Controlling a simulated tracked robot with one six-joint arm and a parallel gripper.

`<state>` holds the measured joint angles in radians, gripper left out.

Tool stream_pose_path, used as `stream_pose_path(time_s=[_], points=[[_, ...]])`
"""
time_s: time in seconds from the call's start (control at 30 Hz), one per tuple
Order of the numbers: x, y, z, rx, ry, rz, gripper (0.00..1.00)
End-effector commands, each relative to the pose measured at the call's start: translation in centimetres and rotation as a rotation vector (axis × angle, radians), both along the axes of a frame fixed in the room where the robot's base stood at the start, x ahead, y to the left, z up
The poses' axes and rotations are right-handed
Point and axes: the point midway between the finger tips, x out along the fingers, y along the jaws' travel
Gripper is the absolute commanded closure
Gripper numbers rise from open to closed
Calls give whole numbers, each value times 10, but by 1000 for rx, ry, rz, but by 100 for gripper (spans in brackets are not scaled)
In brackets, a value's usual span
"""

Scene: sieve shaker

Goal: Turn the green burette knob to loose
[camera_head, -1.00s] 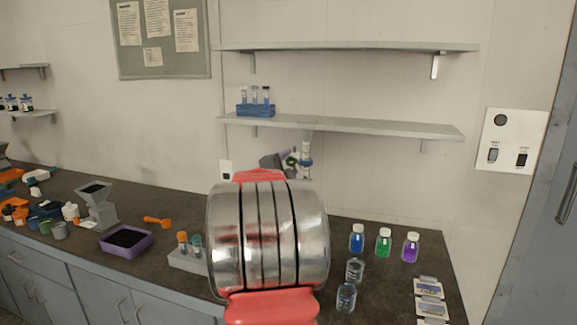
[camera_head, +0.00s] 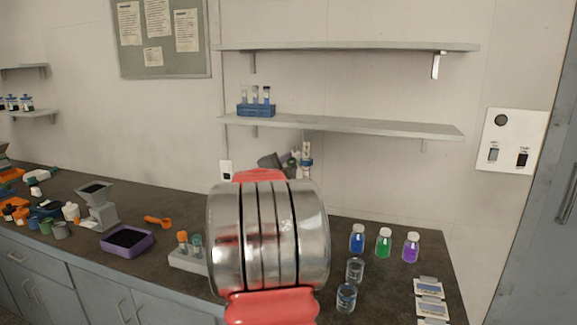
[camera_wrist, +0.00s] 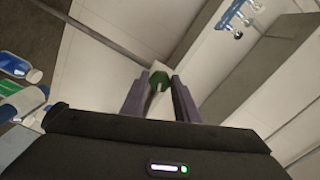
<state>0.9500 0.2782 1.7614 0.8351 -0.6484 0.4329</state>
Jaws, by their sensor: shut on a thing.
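The green burette knob (camera_wrist: 158,79) is between the two finger ends of my gripper (camera_wrist: 158,86) in the wrist view, and the jaws are shut on it. The fingers hide part of the knob's sides. The silver and red body in front hides what is below, and the knob cannot be made out there.
The lower wall shelf (camera_head: 340,126) is just above my gripper and carries a blue tube rack (camera_head: 256,110). Blue, green and purple bottles (camera_head: 384,243) and beakers (camera_head: 346,297) stand on the dark bench at right. A purple tray (camera_head: 127,240) is at left.

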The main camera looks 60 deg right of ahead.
Motion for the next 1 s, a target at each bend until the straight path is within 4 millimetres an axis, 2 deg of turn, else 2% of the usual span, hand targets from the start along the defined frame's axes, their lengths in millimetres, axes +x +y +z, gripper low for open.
stream_pose_path(time_s=[0.33,0.37,0.6,1.0], points=[[-1,0,-3,2,25,-1,95],[-1,0,-4,2,25,-1,71],[0,0,-2,0,23,-1,55],[-1,6,-1,-2,23,0,55]])
